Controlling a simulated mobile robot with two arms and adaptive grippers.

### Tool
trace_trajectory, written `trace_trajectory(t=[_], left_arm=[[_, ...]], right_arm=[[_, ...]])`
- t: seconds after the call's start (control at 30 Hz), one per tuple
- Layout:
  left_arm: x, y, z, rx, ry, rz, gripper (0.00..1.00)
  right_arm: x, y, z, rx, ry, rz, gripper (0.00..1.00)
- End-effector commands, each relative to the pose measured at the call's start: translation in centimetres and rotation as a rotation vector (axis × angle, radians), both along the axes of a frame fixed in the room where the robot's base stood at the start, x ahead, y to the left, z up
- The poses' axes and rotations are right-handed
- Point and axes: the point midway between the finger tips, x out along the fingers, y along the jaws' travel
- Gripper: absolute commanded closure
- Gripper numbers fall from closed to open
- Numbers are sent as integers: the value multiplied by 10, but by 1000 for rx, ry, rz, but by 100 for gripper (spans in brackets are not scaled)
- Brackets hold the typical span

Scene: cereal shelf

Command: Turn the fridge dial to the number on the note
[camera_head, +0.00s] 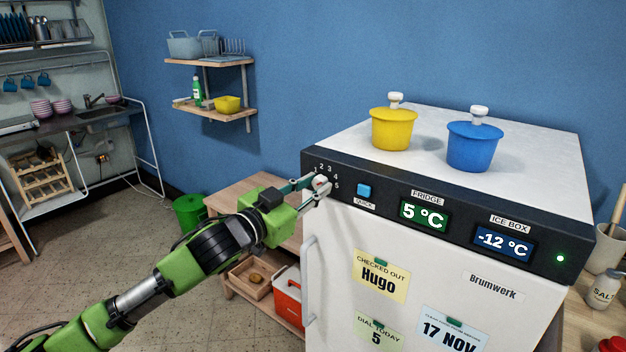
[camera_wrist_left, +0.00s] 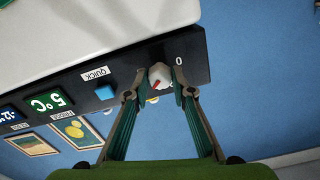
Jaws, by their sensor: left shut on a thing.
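The fridge (camera_head: 450,270) is white with a black control panel on top. A yellow note (camera_head: 378,332) on the door reads "DIAL TODAY 5". My left gripper (camera_head: 318,187) is shut on the dial. My right gripper is out of view.
A blue QUICK button (camera_head: 364,191) sits just right of the dial. The fridge display (camera_head: 424,214) reads 5 °C and the ice box display (camera_head: 502,241) reads -12 °C. Yellow (camera_head: 393,128) and blue (camera_head: 474,146) lidded pots stand on top.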

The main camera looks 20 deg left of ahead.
Motion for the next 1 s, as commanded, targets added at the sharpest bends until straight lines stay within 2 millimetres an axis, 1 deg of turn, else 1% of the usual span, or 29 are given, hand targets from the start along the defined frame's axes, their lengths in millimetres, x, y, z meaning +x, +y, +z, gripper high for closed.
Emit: trace_trajectory(t=[0.03, 0.1, 0.6, 0.8, 1.0], left_arm=[[0, 0, 3, 44, -14, 1, 99], [0, 0, 3, 107, -37, 0, 99], [0, 0, 2, 538, -194, 0, 99], [0, 0, 1, 666, -242, 0, 99], [0, 0, 0, 751, -273, 0, 99]], right_arm=[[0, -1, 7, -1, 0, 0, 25], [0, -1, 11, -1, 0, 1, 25], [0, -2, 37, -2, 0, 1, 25], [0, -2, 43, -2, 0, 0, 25], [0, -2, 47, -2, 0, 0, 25]])
